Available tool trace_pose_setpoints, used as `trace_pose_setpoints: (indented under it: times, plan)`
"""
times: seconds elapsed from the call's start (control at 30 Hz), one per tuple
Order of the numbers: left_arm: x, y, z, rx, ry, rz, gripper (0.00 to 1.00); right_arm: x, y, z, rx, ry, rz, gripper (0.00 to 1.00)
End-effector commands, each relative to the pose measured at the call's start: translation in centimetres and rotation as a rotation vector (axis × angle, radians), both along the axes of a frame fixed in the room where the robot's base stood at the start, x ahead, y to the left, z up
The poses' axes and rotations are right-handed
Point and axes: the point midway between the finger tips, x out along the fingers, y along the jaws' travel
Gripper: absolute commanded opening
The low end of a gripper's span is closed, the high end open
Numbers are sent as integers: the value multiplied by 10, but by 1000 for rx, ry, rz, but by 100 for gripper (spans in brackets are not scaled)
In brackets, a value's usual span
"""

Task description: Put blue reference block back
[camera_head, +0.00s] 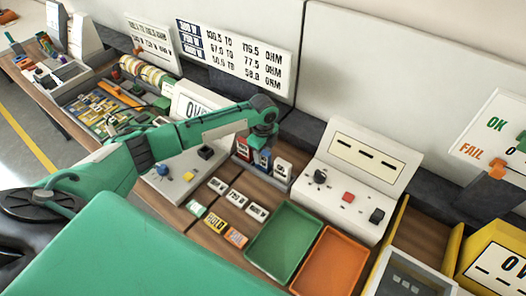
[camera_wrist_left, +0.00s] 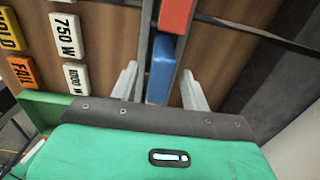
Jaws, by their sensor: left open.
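The blue reference block (camera_head: 262,160) stands in a small dark rack, between a red block (camera_head: 243,149) and a white-labelled block (camera_head: 283,168). My left gripper (camera_head: 264,137) is right above and behind it in the head view. In the left wrist view the blue block (camera_wrist_left: 160,68) lies between the two spread fingers (camera_wrist_left: 158,88), with visible gaps on both sides. The fingers are open and do not appear to grip it. The red block (camera_wrist_left: 175,15) is just beyond it. The lower part of the blue block is hidden by the gripper body.
Several label tiles (camera_head: 236,198) lie on the wooden bench in front of the rack. A green tray (camera_head: 283,243) and an orange tray (camera_head: 331,262) sit at the front right. A white console with knobs (camera_head: 347,197) stands right of the rack. A grey wall is close behind.

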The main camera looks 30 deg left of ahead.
Motion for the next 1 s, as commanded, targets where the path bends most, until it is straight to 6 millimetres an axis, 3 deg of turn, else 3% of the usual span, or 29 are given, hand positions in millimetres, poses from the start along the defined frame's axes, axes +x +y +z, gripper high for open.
trace_pose_setpoints:
  times: [0.17, 0.5, 0.7, 1.0]
  plan:
    - [2, 0, 15, -1, -5, -1, 47, 0, -2, -7, -3, -1, 1, 36]
    - [2, 0, 90, -1, -7, -1, 47, 1, -5, -31, -5, -1, 3, 36]
    - [1, 0, 124, 0, -3, 0, 47, 1, -5, -38, -5, -1, 3, 36]
    - [1, 0, 138, 0, -1, 1, 47, 1, -4, -40, -4, -2, 3, 36]
